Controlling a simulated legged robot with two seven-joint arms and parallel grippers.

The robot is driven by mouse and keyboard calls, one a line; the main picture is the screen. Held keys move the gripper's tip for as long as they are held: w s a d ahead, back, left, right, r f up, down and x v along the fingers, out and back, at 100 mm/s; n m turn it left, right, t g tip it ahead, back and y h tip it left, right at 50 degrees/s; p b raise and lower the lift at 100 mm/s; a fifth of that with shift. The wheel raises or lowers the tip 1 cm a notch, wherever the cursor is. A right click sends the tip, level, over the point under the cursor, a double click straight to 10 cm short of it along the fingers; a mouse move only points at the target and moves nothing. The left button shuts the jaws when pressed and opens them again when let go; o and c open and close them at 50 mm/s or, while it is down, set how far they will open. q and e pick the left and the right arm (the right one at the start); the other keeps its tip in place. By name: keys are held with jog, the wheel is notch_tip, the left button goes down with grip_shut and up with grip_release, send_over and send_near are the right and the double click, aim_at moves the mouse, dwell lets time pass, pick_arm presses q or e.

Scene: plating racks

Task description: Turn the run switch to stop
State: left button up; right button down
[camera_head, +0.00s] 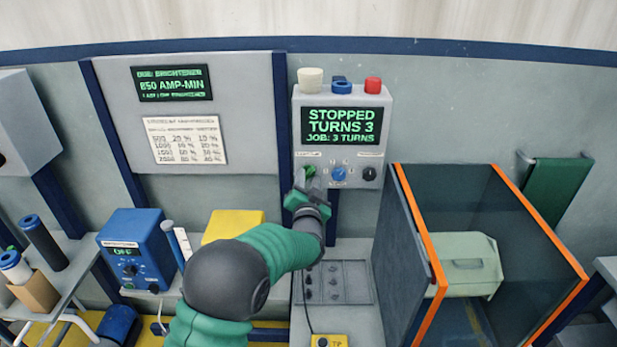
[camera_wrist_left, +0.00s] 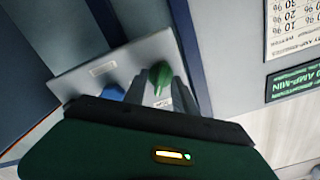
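The control box (camera_head: 342,230) on the back wall has a screen (camera_head: 342,126) reading "STOPPED TURNS 3, JOB: 3 TURNS". Below the screen are a green switch knob (camera_head: 309,171), a blue knob (camera_head: 338,174) and a black knob (camera_head: 369,174). The small labels are too blurred to read. My left gripper (camera_head: 303,186) is at the green knob. In the left wrist view the fingers (camera_wrist_left: 160,92) stand apart on either side of the green knob (camera_wrist_left: 160,73); contact is not clear. The blue knob (camera_wrist_left: 115,92) is beside one finger. My right gripper is out of view.
White, blue (camera_head: 341,87) and red (camera_head: 373,86) buttons top the box. An orange-edged guard enclosure (camera_head: 410,215) stands close on the right. A blue brightener unit (camera_head: 140,250) reading "OFF" and a yellow box (camera_head: 233,224) stand to the left.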

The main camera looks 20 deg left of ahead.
pick_arm(q)
jog(key=shift+w+a, duration=0.1)
jog(key=shift+w, duration=0.05)
grip_shut()
dwell(0.4)
